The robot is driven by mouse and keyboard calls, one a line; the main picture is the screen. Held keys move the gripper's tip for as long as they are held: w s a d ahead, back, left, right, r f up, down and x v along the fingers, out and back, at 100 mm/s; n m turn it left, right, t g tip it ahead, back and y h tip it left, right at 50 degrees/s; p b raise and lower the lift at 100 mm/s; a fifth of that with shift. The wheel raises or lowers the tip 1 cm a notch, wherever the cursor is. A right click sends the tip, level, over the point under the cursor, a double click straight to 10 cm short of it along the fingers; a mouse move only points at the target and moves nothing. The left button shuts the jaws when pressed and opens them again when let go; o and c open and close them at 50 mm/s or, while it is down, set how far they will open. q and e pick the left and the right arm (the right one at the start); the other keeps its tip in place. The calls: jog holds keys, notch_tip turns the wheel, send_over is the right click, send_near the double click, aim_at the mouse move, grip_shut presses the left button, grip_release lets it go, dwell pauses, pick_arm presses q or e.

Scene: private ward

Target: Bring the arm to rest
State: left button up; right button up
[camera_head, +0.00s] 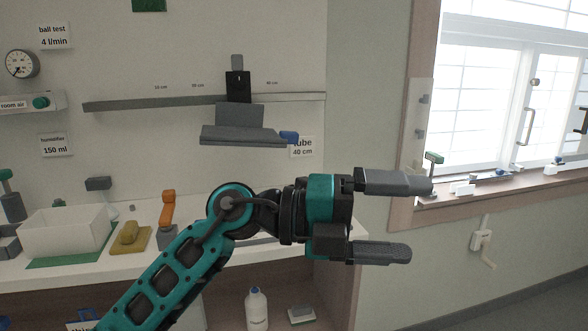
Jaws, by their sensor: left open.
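My left arm (170,285) comes in from the lower left, with teal links, and reaches across the front of the white counter. My left gripper (402,216) is open, its two grey fingers pointing right with a clear gap between them. Nothing is between the fingers. The gripper is in front of the bare wall strip beside the window frame, apart from the things on the counter. My right arm and gripper do not show.
A white bin (62,232), a yellow block on a tray (130,236) and an orange-topped device (167,208) stand on the counter. A grey bracket (240,135) hangs from a wall rail (150,103). A white bottle (257,308) stands below. The windowsill (500,183) holds small items.

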pick_arm(q)
jog(key=w+a+f+n+t+h+p, duration=0.2)
jog(key=w+a+f+n+t+h, duration=0.15)
jog(key=a+n+t, duration=0.7)
jog(key=w+a+f+n+t+y+p, duration=0.1)
jog(key=a+f+n+t+y, duration=0.5)
jog(key=n, duration=0.4)
jog(key=a+f+n+t+y+p, duration=0.1)
jog(key=a+f+n+t+y, duration=0.3)
jog(key=f+n+y, duration=0.45)
jog(key=s+a+f+n+g+y, duration=0.2)
jog(key=s+a+f+n+g, duration=0.2)
jog(key=s+f, duration=0.3)
jog(key=s+a+f+n+g+y+p, duration=0.1)
jog(key=s+a+f+n+g+y, duration=0.1)
jog(key=s+f, duration=0.6)
jog(key=a+f+n+g, duration=0.1)
jog(key=a+f+g, duration=0.1)
jog(key=a+f, duration=0.1)
jog(key=shift+s+f+n+y, duration=0.25)
jog(key=shift+f+n+y, duration=0.15)
jog(key=shift+f, duration=0.4)
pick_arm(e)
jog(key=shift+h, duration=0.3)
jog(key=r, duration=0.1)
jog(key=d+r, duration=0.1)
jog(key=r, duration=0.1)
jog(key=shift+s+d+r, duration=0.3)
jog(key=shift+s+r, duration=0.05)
